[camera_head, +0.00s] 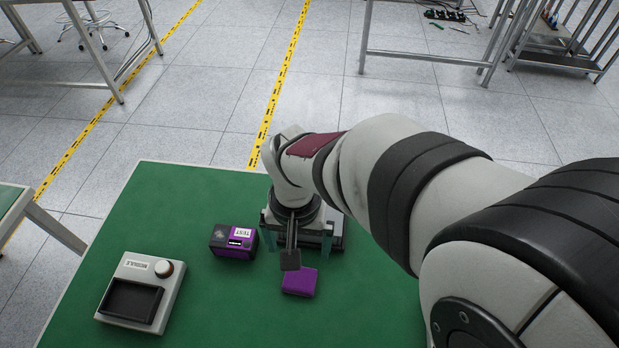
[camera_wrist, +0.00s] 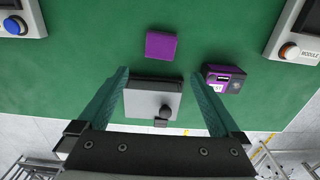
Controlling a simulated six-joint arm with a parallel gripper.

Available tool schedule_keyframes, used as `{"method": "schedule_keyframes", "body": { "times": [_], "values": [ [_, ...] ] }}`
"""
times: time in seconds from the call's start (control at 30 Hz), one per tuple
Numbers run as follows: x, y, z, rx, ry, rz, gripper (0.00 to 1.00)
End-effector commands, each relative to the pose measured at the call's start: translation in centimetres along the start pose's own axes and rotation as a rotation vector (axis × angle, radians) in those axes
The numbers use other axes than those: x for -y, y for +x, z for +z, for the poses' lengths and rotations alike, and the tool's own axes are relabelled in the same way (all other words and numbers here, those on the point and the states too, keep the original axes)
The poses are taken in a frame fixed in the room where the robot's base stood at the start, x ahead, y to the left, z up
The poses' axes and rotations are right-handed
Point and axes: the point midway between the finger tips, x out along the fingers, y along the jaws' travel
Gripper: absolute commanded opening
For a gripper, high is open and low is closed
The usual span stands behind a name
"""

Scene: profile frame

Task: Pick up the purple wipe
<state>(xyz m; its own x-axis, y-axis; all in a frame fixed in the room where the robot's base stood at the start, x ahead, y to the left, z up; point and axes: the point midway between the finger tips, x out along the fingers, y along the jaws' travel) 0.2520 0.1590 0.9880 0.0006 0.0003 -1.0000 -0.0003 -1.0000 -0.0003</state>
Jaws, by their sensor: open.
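The purple wipe (camera_head: 300,282) is a small purple block-like piece lying flat on the green table. In the wrist view the wipe (camera_wrist: 161,46) lies ahead of the fingertips, near the middle, apart from them. My gripper (camera_head: 297,247) points down over the table, just behind the wipe in the head view. In the wrist view my gripper (camera_wrist: 159,73) is open, with its two green fingers wide apart and nothing held. A grey box with a dark knob (camera_wrist: 153,102) shows between and below the fingers; the gripper partly hides it in the head view.
A black and purple box (camera_head: 233,241) stands left of the gripper. A grey module with a red-white knob (camera_head: 142,292) sits at the table's left; a blue-knobbed device (camera_wrist: 20,20) shows in the wrist view. Bare green table (camera_head: 190,205) surrounds them.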

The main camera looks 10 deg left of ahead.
Motion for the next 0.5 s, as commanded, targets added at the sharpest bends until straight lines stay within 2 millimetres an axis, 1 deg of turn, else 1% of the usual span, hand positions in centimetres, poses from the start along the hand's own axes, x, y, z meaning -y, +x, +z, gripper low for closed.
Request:
{"method": "schedule_keyframes", "body": {
  "times": [0.03, 0.13, 0.17, 0.23, 0.27, 0.3, 0.37, 0.4, 0.5],
  "values": [
    [0.1, -0.9, -0.1, -0.004, 0.0, -0.003, 1.0],
    [-0.2, -2.2, 0.0, -0.002, 0.005, -0.002, 1.0],
    [-0.8, -2.6, 0.2, 0.001, 0.019, -0.004, 1.0],
    [-3.8, -4.2, 1.5, 0.01, 0.101, -0.022, 1.0],
    [-5.6, -4.9, 2.5, 0.017, 0.153, -0.035, 1.0],
    [-7.7, -5.6, 4.2, 0.027, 0.222, -0.053, 1.0],
    [-10.1, -6.2, 6.9, 0.041, 0.316, -0.082, 1.0],
    [-11.1, -6.3, 8.5, 0.047, 0.369, -0.102, 1.0],
    [-12.2, -6.2, 11.4, 0.056, 0.457, -0.138, 1.0]
  ]
}}
